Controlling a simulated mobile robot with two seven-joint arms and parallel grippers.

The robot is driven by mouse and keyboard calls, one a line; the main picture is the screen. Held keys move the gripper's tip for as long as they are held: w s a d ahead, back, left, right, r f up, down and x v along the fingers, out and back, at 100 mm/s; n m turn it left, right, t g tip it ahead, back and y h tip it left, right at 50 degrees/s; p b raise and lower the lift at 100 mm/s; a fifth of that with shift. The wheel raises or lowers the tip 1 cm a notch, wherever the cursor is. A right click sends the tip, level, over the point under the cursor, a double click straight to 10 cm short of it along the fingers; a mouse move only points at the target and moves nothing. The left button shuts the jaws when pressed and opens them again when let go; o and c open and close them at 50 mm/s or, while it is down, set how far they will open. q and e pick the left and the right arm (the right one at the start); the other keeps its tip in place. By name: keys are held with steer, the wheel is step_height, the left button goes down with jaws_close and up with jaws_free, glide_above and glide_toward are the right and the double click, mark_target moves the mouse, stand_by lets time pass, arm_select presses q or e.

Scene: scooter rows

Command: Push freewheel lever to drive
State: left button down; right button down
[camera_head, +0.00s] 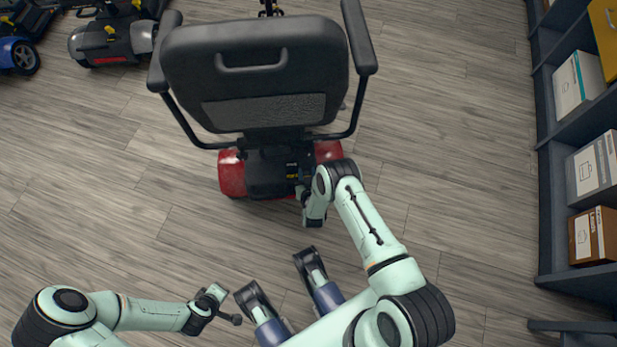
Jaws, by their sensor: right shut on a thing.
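The red scooter (232,175) stands at the top middle with its rear toward me. Its black seat (255,75) and armrests cover much of it. My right gripper (303,184) is at the right part of the scooter's rear, beside the dark housing (268,178) between the red fenders. It is shut on the freewheel lever, which is too small and too covered by my arm to make out. My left gripper (236,319) is low over the floor at the bottom left, away from the scooter. Its jaws are too small to read.
Other scooters, one grey (112,42) and one blue (18,55), stand at the top left. A dark shelf (545,190) with boxes (593,235) runs along the right edge. The wooden floor (100,180) is clear to the left and right of the red scooter.

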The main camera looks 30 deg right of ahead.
mark_target(306, 173)
steer(key=shift+w+d+r+g, duration=0.3)
steer(key=shift+w+r+g, duration=0.15)
steer(key=shift+w+g, duration=0.2)
steer(key=shift+w+d+g+y, duration=0.15)
steer(key=shift+w+g+y, duration=0.2)
steer(key=shift+g, duration=0.2)
arm_select(q)
steer(key=shift+w+r, duration=0.25)
arm_select(e)
steer(key=shift+w+d+r+g+y, duration=0.15)
steer(key=shift+w+g+y, duration=0.1)
steer(key=shift+g, duration=0.15)
steer(key=c, duration=0.7)
jaws_free()
